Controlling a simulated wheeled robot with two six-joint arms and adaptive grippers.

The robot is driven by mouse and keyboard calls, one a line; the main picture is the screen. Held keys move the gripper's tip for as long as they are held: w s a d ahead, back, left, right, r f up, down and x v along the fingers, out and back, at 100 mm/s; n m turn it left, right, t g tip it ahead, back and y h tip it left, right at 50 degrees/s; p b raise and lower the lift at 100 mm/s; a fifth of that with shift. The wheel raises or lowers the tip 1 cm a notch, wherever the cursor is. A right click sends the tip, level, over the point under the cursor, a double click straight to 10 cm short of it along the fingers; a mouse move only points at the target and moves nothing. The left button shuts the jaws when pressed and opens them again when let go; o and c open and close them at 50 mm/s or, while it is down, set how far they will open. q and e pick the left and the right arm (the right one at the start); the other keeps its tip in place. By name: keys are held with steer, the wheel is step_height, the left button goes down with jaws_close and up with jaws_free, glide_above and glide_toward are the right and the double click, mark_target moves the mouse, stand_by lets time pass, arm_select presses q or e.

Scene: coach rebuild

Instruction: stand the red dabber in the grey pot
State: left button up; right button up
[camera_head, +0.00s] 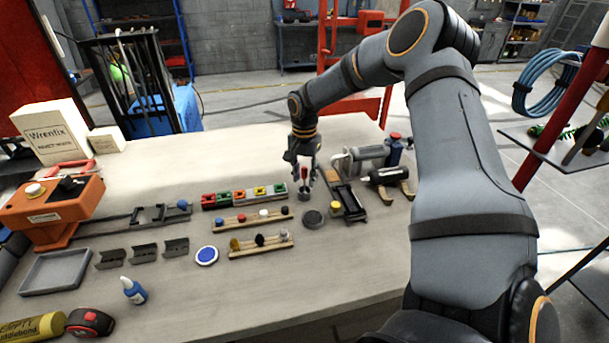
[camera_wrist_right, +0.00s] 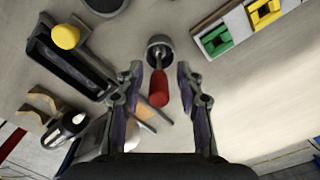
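The red dabber (camera_wrist_right: 158,88) stands with its metal shaft running into the mouth of the small grey pot (camera_wrist_right: 160,46) and its red handle up. In the head view the dabber (camera_head: 304,174) and the pot (camera_head: 304,192) show just under my right gripper (camera_head: 304,164). In the right wrist view my right gripper (camera_wrist_right: 157,72) is open, with one finger on each side of the handle and a visible gap to it on both sides. How deep the shaft sits in the pot is hidden. My left gripper is not in view.
A rack of coloured blocks (camera_head: 244,196) lies left of the pot, and a dark round disc (camera_head: 313,218) in front. A black tray (camera_head: 348,202) with a yellow-capped piece (camera_head: 335,205) is close on the right. The table's front middle is mostly clear.

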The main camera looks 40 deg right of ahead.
step_height(320, 180, up, 12)
steer(key=shift+r+b, duration=0.25)
steer(key=shift+b, duration=0.15)
stand_by(0.7)
